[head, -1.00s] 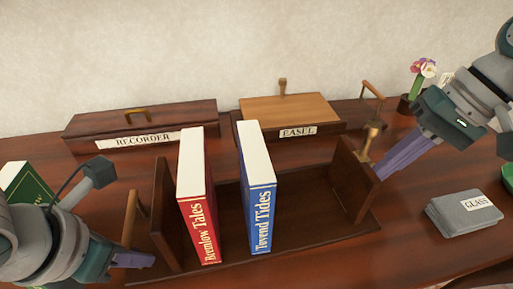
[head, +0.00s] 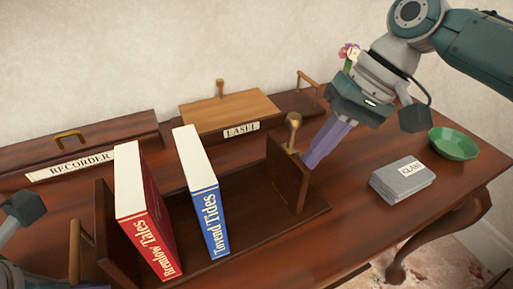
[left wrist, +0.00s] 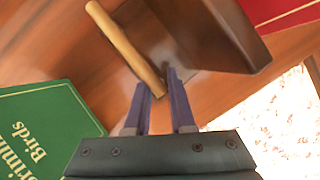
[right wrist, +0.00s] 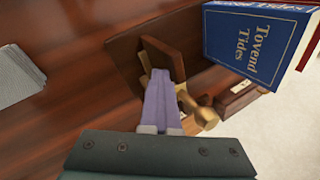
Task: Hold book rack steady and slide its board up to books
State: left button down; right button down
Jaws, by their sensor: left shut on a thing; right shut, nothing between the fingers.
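The dark wooden book rack (head: 262,222) stands on the table with two upright books, the red Bremlow Tales (head: 150,225) and the blue Tovend Tides (head: 205,200). Its board (head: 290,180), with a brass knob (head: 293,130), stands near the right end, apart from the blue book. My left gripper (left wrist: 165,80) is shut on the light wooden handle (left wrist: 120,42) at the rack's left end; it is mostly out of the head view. My right gripper (head: 310,162) is shut and empty, its fingertips against or very close to the board's outer face. Exact contact is unclear.
A RECORDER box (head: 100,150) and an EASEL box (head: 215,112) stand behind the rack. Grey GLASS coasters (head: 400,182) and a green bowl (head: 453,144) lie to the right. A green book (left wrist: 45,130) is near my left gripper. Table between rack and coasters is clear.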

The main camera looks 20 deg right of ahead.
aim_at(296, 163)
jog(key=shift+s+a, duration=0.15)
jog(key=shift+a, duration=1.7)
jog(key=shift+a, duration=2)
jog(key=shift+s+a, duration=0.15)
jog(key=shift+a, duration=1.85)
jog(key=shift+s+a, duration=0.15)
jog(key=shift+a, duration=1.95)
